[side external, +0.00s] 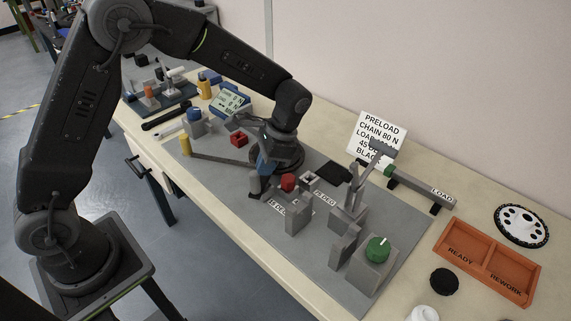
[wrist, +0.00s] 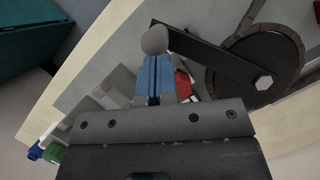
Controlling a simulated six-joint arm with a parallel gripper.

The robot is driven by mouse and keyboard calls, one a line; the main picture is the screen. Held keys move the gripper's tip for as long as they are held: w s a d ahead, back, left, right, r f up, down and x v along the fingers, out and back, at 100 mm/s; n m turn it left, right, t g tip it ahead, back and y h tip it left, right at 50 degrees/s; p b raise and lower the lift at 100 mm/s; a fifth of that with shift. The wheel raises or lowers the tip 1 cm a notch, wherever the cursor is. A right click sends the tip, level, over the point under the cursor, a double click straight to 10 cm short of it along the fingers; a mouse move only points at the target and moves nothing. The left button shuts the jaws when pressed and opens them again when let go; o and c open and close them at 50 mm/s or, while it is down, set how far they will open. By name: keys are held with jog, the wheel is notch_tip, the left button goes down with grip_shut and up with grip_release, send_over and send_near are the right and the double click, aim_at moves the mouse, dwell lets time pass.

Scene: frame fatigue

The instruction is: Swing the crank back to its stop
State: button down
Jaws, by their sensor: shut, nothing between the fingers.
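The crank is a dark flat arm (wrist: 208,55) in the wrist view, running from a bolted hub on a dark wheel (wrist: 288,48) to a grey rounded knob (wrist: 155,40) at its outer end. My gripper (wrist: 154,60) has blue fingers shut together, with their tips right by the knob; I cannot tell whether they touch it. My wrist hides much of the wheel there, and the crank's stop cannot be made out.
A red-topped post (side external: 288,183) and grey blocks (side external: 298,216) stand close to my gripper. A grey upright fixture (side external: 354,200), a green knob (side external: 377,249) and an orange READY/REWORK tray (side external: 463,243) lie to the right. A yellow-ended bar (side external: 215,158) lies left.

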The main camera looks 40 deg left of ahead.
jog(key=s+a+m+t+y, duration=0.2)
jog(key=a+m, duration=0.6)
jog(key=a, duration=0.4)
jog(key=shift+s+a, duration=0.3)
jog(key=shift+s, duration=0.2)
jog(key=shift+f, duration=0.15)
jog(key=w+d+r, duration=0.2)
jog(key=d+r, duration=0.5)
jog(key=r, duration=0.2)
jog(key=shift+d+r, duration=0.3)
